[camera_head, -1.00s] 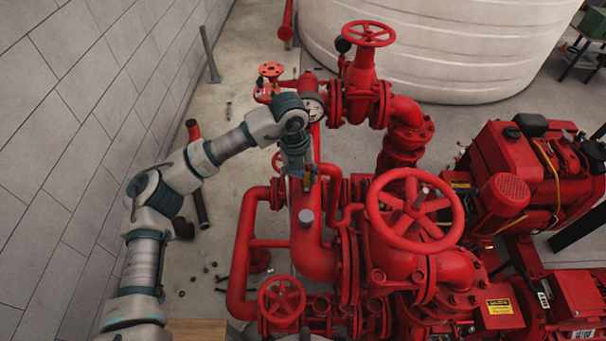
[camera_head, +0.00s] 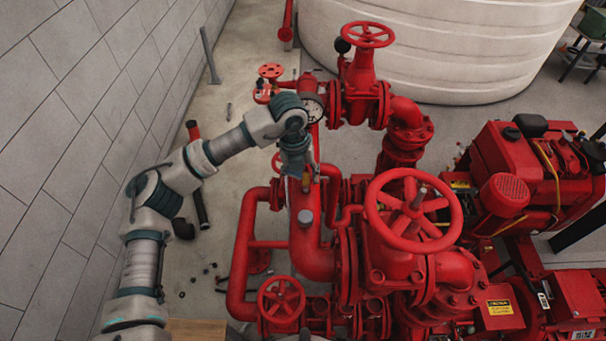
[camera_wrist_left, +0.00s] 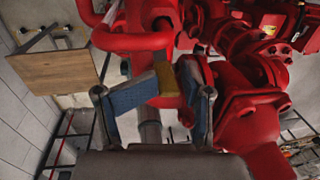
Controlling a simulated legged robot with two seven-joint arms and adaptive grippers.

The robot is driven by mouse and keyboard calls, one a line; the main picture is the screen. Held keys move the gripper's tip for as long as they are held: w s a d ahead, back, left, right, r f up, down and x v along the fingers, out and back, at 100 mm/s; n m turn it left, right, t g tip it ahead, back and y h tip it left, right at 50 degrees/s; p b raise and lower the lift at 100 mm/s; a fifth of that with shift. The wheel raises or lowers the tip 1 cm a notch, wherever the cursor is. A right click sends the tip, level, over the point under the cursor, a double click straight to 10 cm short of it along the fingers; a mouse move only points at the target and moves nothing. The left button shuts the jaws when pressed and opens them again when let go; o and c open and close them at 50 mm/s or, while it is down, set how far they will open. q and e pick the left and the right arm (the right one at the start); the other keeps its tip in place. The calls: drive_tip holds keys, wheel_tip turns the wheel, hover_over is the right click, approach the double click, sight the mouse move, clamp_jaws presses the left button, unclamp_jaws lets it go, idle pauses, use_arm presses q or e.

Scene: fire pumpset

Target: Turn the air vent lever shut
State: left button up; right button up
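The air vent lever is a small yellow piece (camera_wrist_left: 169,86) in the left wrist view, between the blue-padded fingertips of my left gripper (camera_wrist_left: 168,88). In the head view my left gripper (camera_head: 299,180) points down above the red pump piping, and the lever is mostly hidden there beside the fingers. My right gripper is in neither view.
A large red handwheel (camera_head: 413,209) and pump body stand right of the gripper. A grey wall (camera_head: 70,130) stands on the left.

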use_arm(q)
drive_tip(key=shift+s+d, duration=0.1)
drive_tip(key=shift+d, duration=0.05)
drive_tip(key=shift+f, duration=0.1)
idle(0.5)
wheel_tip(320, 180, up, 12)
drive_tip(key=a, duration=0.1)
drive_tip(key=shift+w+a, duration=0.2)
drive_tip(key=shift+a, duration=0.15)
drive_tip(key=shift+f, duration=0.1)
